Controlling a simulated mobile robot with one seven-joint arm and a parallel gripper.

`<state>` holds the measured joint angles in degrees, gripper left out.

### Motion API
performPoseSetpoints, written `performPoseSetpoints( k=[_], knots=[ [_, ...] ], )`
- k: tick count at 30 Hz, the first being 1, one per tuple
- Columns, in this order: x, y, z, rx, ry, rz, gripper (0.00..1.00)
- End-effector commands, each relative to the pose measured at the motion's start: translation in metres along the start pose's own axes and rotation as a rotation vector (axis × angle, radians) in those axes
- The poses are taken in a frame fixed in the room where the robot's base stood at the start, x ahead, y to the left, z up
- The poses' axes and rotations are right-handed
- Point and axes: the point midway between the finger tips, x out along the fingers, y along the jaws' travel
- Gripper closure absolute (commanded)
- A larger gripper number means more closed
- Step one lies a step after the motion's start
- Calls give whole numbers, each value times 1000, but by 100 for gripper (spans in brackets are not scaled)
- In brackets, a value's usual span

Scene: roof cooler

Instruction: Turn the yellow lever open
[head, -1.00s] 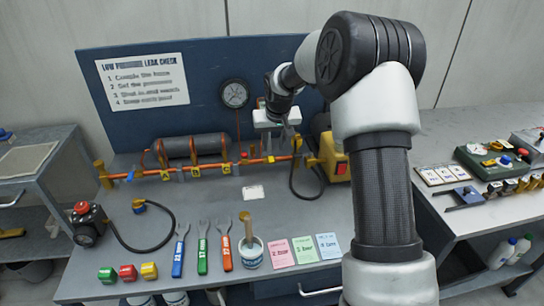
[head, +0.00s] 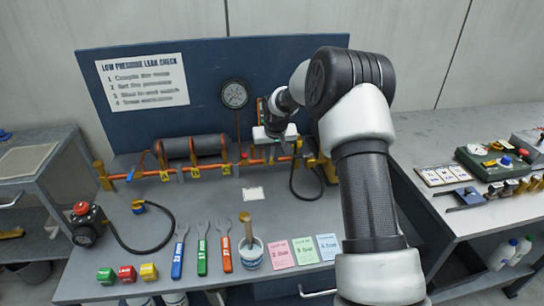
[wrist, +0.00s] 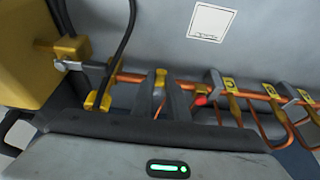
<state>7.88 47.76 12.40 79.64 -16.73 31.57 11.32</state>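The copper pipe (head: 205,170) runs along the foot of the blue back board and carries several yellow fittings and tags. My gripper (head: 272,152) is over the pipe's right part, pointing down. In the wrist view my gripper's two grey fingers (wrist: 161,98) stand apart at the pipe, with a small yellow piece (wrist: 160,78) showing between their tips. I cannot tell whether this is the lever's handle or whether the fingers touch it. Another yellow lever-like piece (wrist: 98,100) hangs on the pipe to the left. A red tip (wrist: 202,99) shows right of the fingers.
A gauge (head: 234,94) is on the board. Wrenches (head: 202,248), a pot (head: 251,252) and coloured cards (head: 304,250) lie at the bench front.

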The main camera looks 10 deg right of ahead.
Motion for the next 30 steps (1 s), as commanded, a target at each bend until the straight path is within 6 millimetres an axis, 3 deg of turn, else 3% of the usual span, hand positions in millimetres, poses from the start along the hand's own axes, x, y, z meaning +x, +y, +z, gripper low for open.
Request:
performPoseSetpoints(
  k=[14, 30],
  knots=[
    [2, -7, 0, 73, 1, 32, 100],
    [4, -33, -8, 499, 1, 210, 100]
  ],
)
